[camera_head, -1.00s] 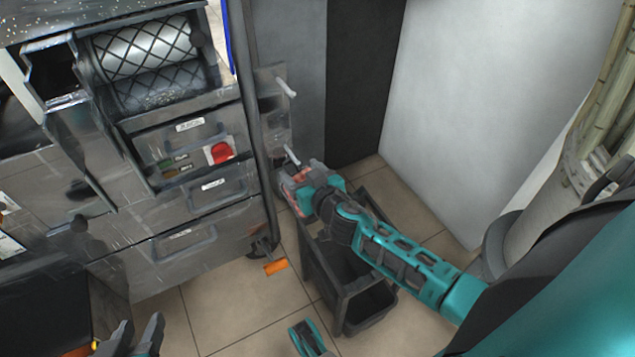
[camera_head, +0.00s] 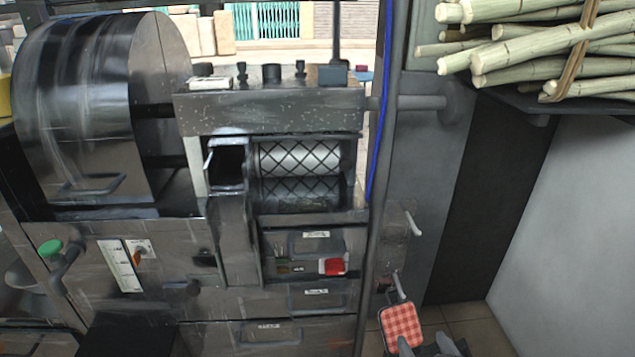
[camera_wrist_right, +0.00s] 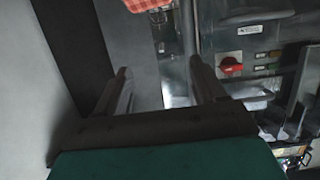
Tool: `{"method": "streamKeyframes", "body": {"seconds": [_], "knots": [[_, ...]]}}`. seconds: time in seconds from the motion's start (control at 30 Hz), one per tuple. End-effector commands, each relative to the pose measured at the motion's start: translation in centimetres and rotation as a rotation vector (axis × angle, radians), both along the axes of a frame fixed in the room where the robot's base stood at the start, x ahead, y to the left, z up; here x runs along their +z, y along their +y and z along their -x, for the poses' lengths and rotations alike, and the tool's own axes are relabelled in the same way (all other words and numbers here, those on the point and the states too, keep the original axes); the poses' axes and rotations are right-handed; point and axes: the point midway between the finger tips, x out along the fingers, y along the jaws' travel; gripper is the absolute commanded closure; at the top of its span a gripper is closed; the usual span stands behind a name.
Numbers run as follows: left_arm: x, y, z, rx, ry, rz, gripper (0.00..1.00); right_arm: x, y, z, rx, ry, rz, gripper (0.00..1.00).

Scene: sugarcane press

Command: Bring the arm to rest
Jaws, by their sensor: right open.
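My right gripper (camera_head: 425,347) shows at the bottom edge of the head view, just below and right of a red-and-white checkered cloth (camera_head: 401,324). The cloth is at the lower hook (camera_head: 398,287) on the grey panel and appears to hang from it. In the right wrist view the fingers of my right gripper (camera_wrist_right: 163,85) are spread with nothing between them. The cloth (camera_wrist_right: 147,4) lies ahead of them, at the top edge, apart from the fingers. Most of my right arm is out of the head view. My left gripper is not in view.
The metal press (camera_head: 275,112) with its crosshatched rollers (camera_head: 300,160) and red switch (camera_head: 333,266) stands left of the hooks. An upper hook (camera_head: 413,223) is empty. Sugarcane stalks (camera_head: 540,45) lie on a shelf at upper right. Tiled floor shows at lower right.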

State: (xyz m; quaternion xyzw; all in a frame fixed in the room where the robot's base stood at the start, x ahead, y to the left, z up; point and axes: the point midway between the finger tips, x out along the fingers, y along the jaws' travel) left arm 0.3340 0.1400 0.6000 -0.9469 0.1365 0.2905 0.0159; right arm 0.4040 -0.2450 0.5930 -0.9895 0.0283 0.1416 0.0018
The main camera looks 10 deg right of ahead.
Motion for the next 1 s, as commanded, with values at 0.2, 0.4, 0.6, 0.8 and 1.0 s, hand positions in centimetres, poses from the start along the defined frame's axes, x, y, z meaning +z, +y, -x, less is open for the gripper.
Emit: {"method": "streamKeyframes", "body": {"seconds": [0.2, 0.4, 0.6, 0.8, 1.0], "knots": [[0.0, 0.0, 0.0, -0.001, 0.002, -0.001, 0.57, 0.2, 1.7, 1.3, 0.016, 0.069, 0.001, 0.30], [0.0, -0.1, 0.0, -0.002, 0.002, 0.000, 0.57, 0.2, 5.8, 4.0, 0.132, 0.212, -0.005, 0.30], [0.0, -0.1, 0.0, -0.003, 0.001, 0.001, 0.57, 0.9, 10.8, 7.0, 0.336, 0.311, -0.025, 0.30], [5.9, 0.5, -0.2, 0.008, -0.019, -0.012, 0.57, 5.6, 9.8, 7.3, 0.316, 0.316, -0.005, 0.30], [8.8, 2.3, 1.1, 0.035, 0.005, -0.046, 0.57, 9.8, 8.5, 7.9, 0.292, 0.319, 0.014, 0.30]]}}
